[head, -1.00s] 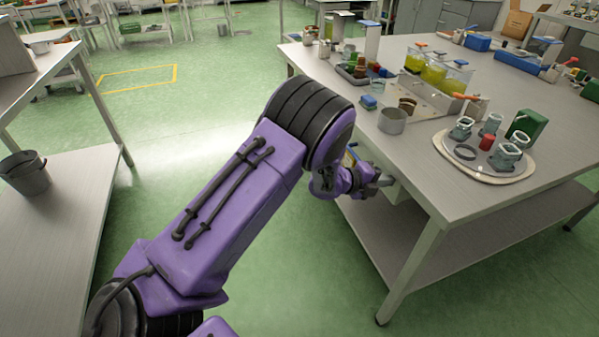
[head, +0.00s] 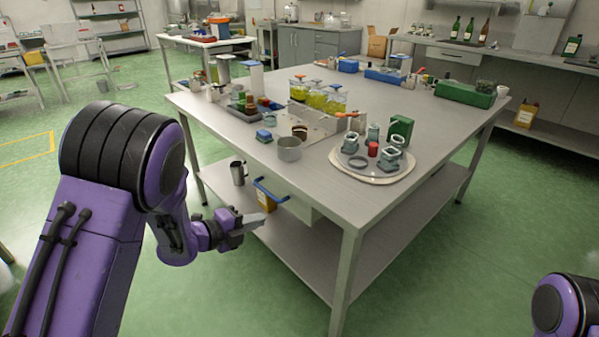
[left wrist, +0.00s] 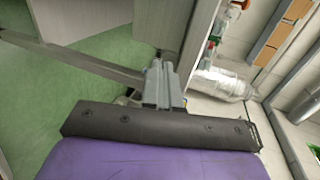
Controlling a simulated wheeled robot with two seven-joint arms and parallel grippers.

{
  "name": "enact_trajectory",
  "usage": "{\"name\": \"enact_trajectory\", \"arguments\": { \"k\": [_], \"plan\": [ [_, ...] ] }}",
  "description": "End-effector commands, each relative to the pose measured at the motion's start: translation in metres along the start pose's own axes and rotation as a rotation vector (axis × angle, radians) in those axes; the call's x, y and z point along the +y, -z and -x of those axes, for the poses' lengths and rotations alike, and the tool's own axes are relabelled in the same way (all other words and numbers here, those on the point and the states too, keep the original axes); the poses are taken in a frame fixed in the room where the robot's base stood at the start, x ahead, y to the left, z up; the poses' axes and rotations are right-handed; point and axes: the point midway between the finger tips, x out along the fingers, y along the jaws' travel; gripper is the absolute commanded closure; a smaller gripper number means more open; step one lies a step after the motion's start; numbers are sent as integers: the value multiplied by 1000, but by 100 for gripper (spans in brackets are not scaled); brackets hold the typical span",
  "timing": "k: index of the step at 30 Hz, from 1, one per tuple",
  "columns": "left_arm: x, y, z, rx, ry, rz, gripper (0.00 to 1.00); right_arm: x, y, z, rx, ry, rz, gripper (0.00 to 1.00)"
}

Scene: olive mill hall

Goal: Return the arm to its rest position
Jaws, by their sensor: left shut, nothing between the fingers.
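My left arm comes in from the left, purple and black. Its left gripper (head: 255,220) is shut and empty, beside the front left side of the steel table (head: 385,212), below the tabletop and near the blue-handled drawer (head: 290,200). The left wrist view shows the grey fingers of the left gripper (left wrist: 164,84) together, with nothing held. Only a purple and black part of my right arm shows at the bottom right of the head view. My right gripper is not in view.
On the table stand a steel pot (head: 289,149), a round tray (head: 384,178) with clamp jars, yellow-green containers (head: 320,98) and a green box (head: 464,94). A metal jug (head: 238,173) is on the lower shelf.

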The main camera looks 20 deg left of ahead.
Motion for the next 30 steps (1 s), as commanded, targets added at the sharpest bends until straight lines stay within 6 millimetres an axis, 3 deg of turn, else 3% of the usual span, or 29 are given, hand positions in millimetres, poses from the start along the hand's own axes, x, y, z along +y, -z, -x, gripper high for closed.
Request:
{"name": "enact_trajectory", "arguments": {
  "k": [5,8,9,11,13,15,17,18,21,23,26,30],
  "plan": [
    [1,-3,-1,-15,-4,143,100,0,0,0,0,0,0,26],
    [7,-18,3,-153,41,525,100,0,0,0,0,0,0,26],
    [17,-22,8,-233,72,745,100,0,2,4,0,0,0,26],
    [49,-19,21,-380,106,1110,100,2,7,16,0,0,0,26],
    [100,-3,50,-600,150,1518,100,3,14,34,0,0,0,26],
    [148,22,86,-825,196,1801,100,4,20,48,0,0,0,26],
    [182,47,121,-1013,228,1957,100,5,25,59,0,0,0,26],
    [199,65,144,-1130,237,2019,100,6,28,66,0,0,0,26],
    [228,106,194,-1352,202,2064,100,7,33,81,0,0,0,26],
    [238,126,215,-1429,155,2062,100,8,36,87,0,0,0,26],
    [249,146,234,-1485,86,2057,100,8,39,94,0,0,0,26],
    [256,149,239,-1502,70,2050,100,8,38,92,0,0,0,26]
  ]
}}
